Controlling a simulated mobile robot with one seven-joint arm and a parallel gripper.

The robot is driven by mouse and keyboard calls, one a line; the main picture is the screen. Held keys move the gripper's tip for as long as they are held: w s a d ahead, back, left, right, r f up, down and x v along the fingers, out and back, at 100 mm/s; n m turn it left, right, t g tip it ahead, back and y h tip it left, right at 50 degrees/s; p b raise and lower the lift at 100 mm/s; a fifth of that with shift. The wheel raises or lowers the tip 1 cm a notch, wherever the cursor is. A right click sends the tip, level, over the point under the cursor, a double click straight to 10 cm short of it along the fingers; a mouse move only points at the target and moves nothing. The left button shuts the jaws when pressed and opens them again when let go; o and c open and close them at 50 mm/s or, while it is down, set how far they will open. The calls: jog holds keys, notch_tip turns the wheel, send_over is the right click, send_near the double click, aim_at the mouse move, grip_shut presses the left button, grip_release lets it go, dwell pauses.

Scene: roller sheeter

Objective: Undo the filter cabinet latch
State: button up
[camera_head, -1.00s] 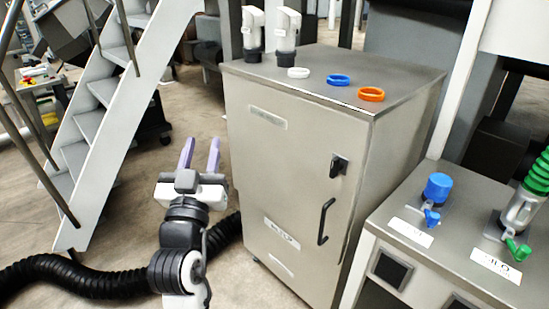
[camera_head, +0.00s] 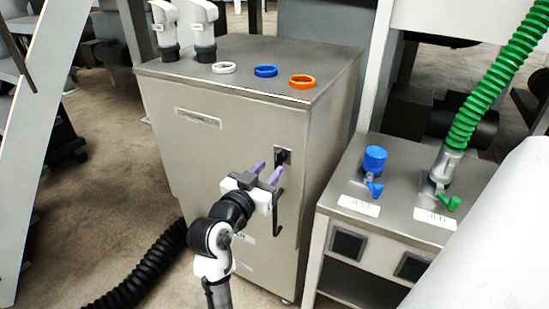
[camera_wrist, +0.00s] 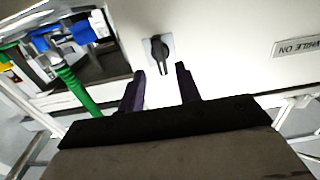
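The filter cabinet (camera_head: 215,150) is a grey metal box in the middle of the head view. Its latch (camera_head: 282,157) is a small black turn handle on a plate, high on the right side of the front door. The latch also shows in the wrist view (camera_wrist: 159,52), just beyond and between the fingertips. My gripper (camera_head: 267,171) is open, with two purple fingers pointing at the latch from just below and in front. In the wrist view my gripper (camera_wrist: 160,80) holds nothing, and the fingers look apart from the latch.
A black door handle (camera_head: 279,213) hangs below the latch, close to my gripper. White, blue (camera_head: 265,71) and orange rings and two white fittings stand on the cabinet top. A bench (camera_head: 400,215) with a blue valve and green hose stands at right. A black hose (camera_head: 145,270) lies on the floor at left.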

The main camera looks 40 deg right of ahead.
aim_at(276, 161)
jog(key=shift+p+x, duration=0.3)
jog(key=shift+x, duration=1.95)
jog(key=shift+a, duration=0.1)
jog(key=shift+c, duration=0.2)
jog(key=c, duration=0.6)
